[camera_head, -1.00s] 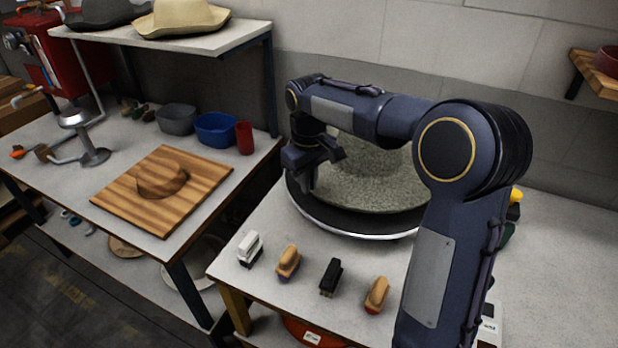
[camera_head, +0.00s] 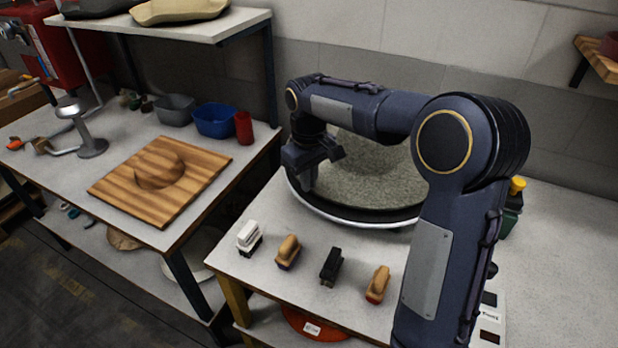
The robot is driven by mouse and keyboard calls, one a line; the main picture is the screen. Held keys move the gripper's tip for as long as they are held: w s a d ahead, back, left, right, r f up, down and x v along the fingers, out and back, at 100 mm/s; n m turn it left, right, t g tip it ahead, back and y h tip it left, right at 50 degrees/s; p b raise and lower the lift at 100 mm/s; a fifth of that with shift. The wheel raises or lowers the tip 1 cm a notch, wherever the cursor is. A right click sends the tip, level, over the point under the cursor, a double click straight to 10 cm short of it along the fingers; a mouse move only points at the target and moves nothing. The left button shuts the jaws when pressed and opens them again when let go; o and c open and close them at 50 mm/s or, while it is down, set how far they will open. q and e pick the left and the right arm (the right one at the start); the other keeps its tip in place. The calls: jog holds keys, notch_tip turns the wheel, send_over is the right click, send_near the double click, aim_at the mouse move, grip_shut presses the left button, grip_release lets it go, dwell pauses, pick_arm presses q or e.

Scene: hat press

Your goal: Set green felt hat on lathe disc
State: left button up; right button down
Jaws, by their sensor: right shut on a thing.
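The green felt hat (camera_head: 372,178), grey-green and speckled, lies on the round lathe disc (camera_head: 345,217), whose dark top and pale rim show below the brim. My right arm hides part of the hat's crown and its right side. My right gripper (camera_head: 312,182) is at the left edge of the hat, pointing down, and is shut on the brim. The brim looks level and close to the disc; I cannot tell whether it touches all round. My left gripper is not in view.
Several brushes, among them a black one (camera_head: 331,266), stand in a row at the table's front edge. A wooden board (camera_head: 205,160) with a round hollow, a blue bowl (camera_head: 215,122) and a red cup (camera_head: 244,128) are on the left table.

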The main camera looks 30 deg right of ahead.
jog(key=shift+f+b, duration=0.35)
jog(key=shift+f, duration=0.35)
jog(key=c, duration=1.5)
grip_release()
notch_tip(320, 180, up, 7)
jog(key=shift+r, duration=0.2)
jog(key=shift+s+r, duration=0.15)
jog(key=shift+r, duration=0.15)
jog(key=s+m+t+y, duration=0.2)
jog(key=s, duration=1.1)
jog(key=s+a+f+t, duration=0.1)
jog(key=s+a+f, duration=0.1)
jog(key=s, duration=0.2)
jog(key=s+a+f+m+t+y, duration=0.1)
jog(key=s+f, duration=0.2)
jog(key=s, duration=0.1)
jog(key=s+a+f+m+t, duration=0.1)
jog(key=s+a+f, duration=0.1)
jog(key=s, duration=0.2)
jog(key=shift+s+a+f+y, duration=0.15)
jog(key=shift+s+a+y, duration=0.2)
jog(key=shift+y, duration=0.05)
